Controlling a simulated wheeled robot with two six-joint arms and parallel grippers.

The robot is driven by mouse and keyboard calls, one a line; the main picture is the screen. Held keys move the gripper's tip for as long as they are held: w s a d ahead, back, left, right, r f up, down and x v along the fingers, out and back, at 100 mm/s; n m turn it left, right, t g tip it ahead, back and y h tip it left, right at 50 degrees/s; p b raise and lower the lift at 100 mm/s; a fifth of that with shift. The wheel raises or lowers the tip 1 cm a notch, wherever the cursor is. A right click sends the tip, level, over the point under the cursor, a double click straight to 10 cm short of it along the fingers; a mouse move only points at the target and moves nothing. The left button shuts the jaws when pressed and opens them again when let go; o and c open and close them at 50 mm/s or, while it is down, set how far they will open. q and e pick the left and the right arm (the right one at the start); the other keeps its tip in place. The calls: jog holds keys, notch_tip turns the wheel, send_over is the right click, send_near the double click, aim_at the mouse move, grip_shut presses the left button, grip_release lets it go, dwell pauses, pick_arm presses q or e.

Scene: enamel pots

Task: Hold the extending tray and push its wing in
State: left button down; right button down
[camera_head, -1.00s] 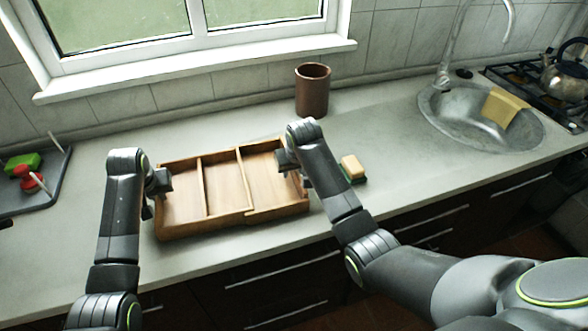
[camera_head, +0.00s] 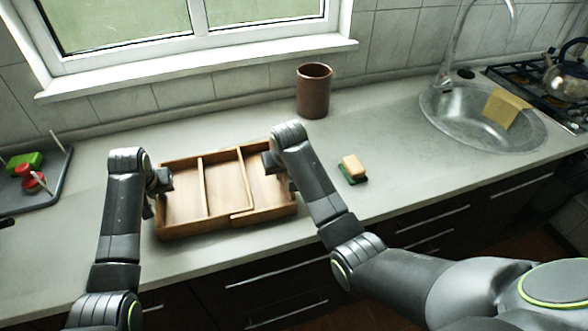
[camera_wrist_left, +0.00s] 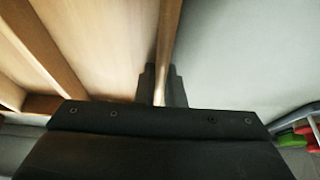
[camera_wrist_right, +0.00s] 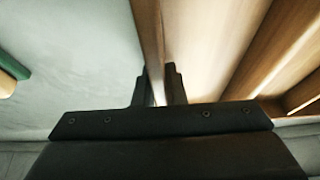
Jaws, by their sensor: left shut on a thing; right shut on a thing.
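The wooden extending tray (camera_head: 184,228) lies on the counter in the head view, with two dividers inside. Its wing (camera_head: 270,214) is the right-hand section, sticking out a little to the right of the main body. My left gripper (camera_head: 160,183) is shut on the tray's left wall; the left wrist view shows that wall (camera_wrist_left: 170,40) between the fingers. My right gripper (camera_head: 277,164) is shut on the wing's right wall; the right wrist view shows that wall (camera_wrist_right: 149,40) between the fingers. My right arm hides part of the wing's right side.
A brown cup (camera_head: 314,90) stands behind the tray. A sponge (camera_head: 353,168) with a green underside lies to the right, clear of the tray. A dark tray (camera_head: 52,186) with red and green things is at the far left. A sink (camera_head: 470,125) is at the right.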

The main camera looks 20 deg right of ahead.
aim_at(264, 181)
jog(key=a, duration=0.5)
jog(key=shift+w+a, duration=0.1)
jog(key=c, duration=1.5)
grip_release()
jog(key=v, duration=1.2)
